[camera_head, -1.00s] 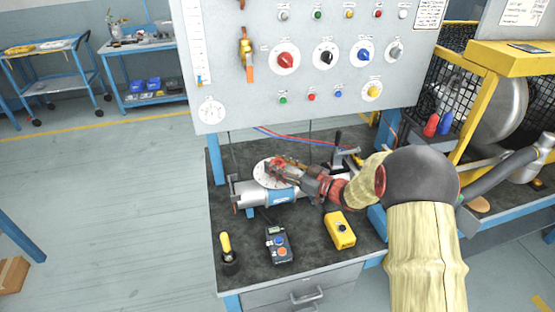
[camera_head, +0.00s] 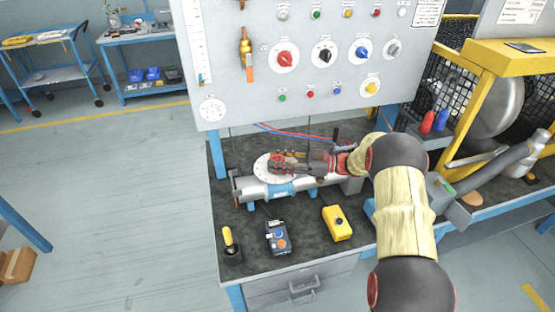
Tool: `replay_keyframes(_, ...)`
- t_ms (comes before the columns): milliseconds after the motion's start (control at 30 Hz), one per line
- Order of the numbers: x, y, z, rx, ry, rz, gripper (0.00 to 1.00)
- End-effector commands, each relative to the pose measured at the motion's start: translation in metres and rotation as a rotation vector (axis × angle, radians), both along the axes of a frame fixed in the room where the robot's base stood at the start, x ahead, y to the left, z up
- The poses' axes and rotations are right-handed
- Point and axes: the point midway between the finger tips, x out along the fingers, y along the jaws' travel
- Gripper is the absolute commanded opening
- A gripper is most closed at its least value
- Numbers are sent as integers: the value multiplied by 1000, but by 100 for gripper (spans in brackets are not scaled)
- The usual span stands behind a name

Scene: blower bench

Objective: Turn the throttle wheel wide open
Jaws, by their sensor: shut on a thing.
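The throttle unit is a grey cylinder (camera_head: 252,190) with a blue label, lying across the bench top. A white graduated disc (camera_head: 261,170) sits on it. My gripper (camera_head: 280,163) reaches in from the right, nearly level, with its fingers over the middle of the disc. It is shut on the throttle wheel at the disc's centre. The fingers hide most of the wheel, so its pointer and exact angle cannot be read.
A blue-grey handheld box (camera_head: 278,237), a yellow button box (camera_head: 337,223) and a yellow-handled tool in a black holder (camera_head: 230,244) stand at the bench front. An upright grey panel (camera_head: 310,70) with knobs rises behind. Right is a yellow-framed mesh guard (camera_head: 458,85).

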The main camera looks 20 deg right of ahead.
Motion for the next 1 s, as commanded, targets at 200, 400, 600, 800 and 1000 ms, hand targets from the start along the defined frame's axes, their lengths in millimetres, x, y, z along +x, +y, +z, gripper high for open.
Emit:
replay_keyframes(200, 2, 0, 3, 1, -6, 0, 15)
replay_keyframes(400, 1, 1, 3, 0, -6, 0, 46)
replay_keyframes(600, 1, 0, 2, 0, -3, 0, 57)
replay_keyframes(800, 1, 0, 1, 0, -2, 0, 60)
replay_keyframes(1000, 0, -3, 1, 0, -2, -1, 60)
